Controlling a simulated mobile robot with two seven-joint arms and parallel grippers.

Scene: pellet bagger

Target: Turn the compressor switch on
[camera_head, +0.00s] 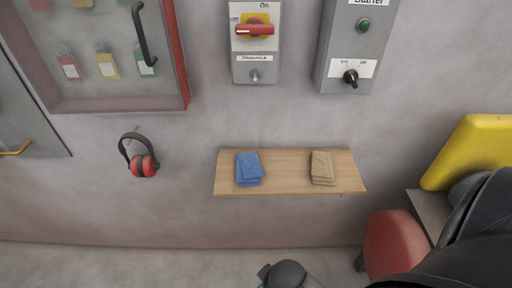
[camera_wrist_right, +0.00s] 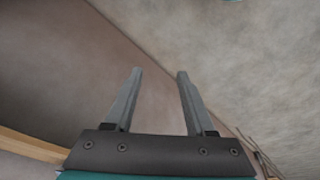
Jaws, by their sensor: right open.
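Two switch boxes are on the wall in the head view. One has a red rotary handle (camera_head: 255,30) on a yellow plate, marked ON above and OFF at left; the handle lies horizontal. The grey starter box (camera_head: 345,40) has a green round button (camera_head: 363,25) and a small black knob (camera_head: 350,77) on a white label with small marks either side; its setting is too small to tell. No readable label names the compressor. My right gripper (camera_wrist_right: 155,98) is open and empty in the right wrist view, away from both switches. My left gripper is not in view.
A wooden shelf (camera_head: 287,188) juts out below the boxes, with blue cloths (camera_head: 249,169) and tan cloths (camera_head: 322,168). Red earmuffs (camera_head: 142,165) hang at left under a glazed cabinet (camera_head: 184,60). A yellow object (camera_head: 478,150) stands at right. Bare wall lies between shelf and boxes.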

